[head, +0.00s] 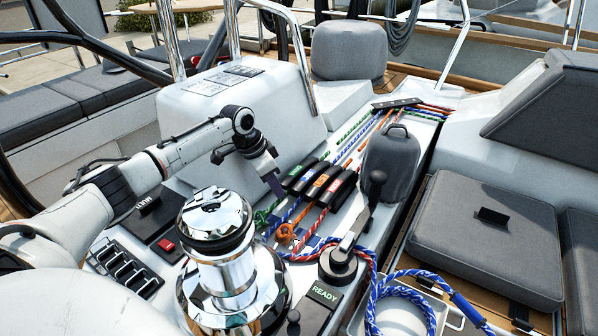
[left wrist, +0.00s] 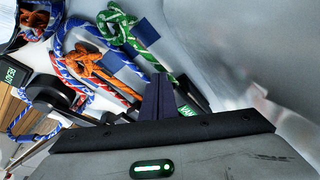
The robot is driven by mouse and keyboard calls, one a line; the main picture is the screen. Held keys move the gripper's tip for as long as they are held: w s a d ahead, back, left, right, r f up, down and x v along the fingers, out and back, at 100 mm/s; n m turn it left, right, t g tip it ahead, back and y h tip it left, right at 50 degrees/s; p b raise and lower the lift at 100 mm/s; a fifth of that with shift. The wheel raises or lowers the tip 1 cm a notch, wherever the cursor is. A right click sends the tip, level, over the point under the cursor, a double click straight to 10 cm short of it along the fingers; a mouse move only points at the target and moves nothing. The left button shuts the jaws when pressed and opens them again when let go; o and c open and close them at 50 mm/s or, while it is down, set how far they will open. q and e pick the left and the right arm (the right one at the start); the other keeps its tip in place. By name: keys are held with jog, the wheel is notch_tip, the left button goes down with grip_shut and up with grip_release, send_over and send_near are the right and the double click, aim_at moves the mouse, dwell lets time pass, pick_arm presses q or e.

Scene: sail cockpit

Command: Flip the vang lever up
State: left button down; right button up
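Three black clutch levers lie side by side on the white deck in the head view. The left one (head: 301,172) has a green label, the middle one (head: 318,182) an orange-red label, and the right one (head: 338,189) a red label. All three lie flat. Their lettering is too small to read there. My left gripper (head: 276,190) points down just left of the green-labelled lever; I cannot tell whether it touches. In the left wrist view its fingers (left wrist: 159,82) are together with nothing between them. A green label (left wrist: 187,110) shows beside them, partly hidden. My right gripper is out of view.
A chrome winch (head: 218,245) stands in front, with a red switch (head: 166,244) to its left. Colored ropes (head: 295,235) lie near the levers. A black-handled lever (head: 358,225) and a grey covered winch (head: 391,155) stand to the right.

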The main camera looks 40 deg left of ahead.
pick_arm(q)
jog(key=shift+w, duration=0.2)
jog(key=shift+w+r+p, duration=0.25)
jog(key=shift+r+p, duration=0.7)
jog(key=shift+r, duration=0.25)
jog(key=shift+w, duration=0.1)
